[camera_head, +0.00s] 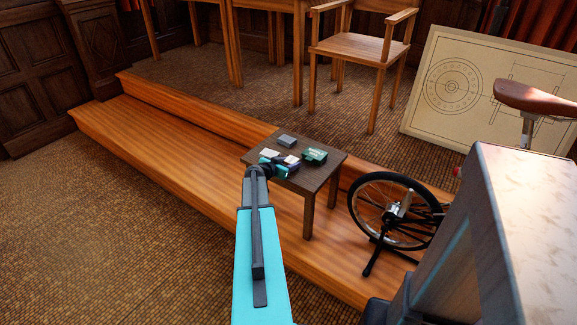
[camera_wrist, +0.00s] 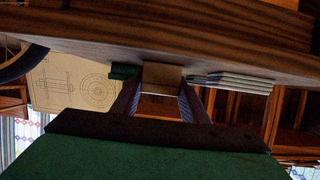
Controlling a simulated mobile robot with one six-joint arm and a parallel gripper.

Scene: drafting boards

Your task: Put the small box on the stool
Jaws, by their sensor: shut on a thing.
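The stool (camera_head: 318,178), low with a dark wooden top, stands on the wooden step in the head view. My gripper (camera_head: 279,166) reaches its near left edge. In the wrist view, which is upside down, my gripper (camera_wrist: 161,86) has one finger on each side of the small box (camera_wrist: 162,74) and is shut on it. The small box looks brownish there, close against the stool top (camera_wrist: 130,52); whether it touches cannot be told. In the head view the box (camera_head: 291,160) seems to be the purplish, pale-topped piece by the fingers, partly hidden.
On the stool lie a green box (camera_head: 315,154), a grey box (camera_head: 286,141) and a white stack (camera_head: 269,153), all close to my gripper. A bicycle wheel (camera_head: 385,207) stands to the right. A wooden chair (camera_head: 362,47) and drawing board (camera_head: 440,120) are behind.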

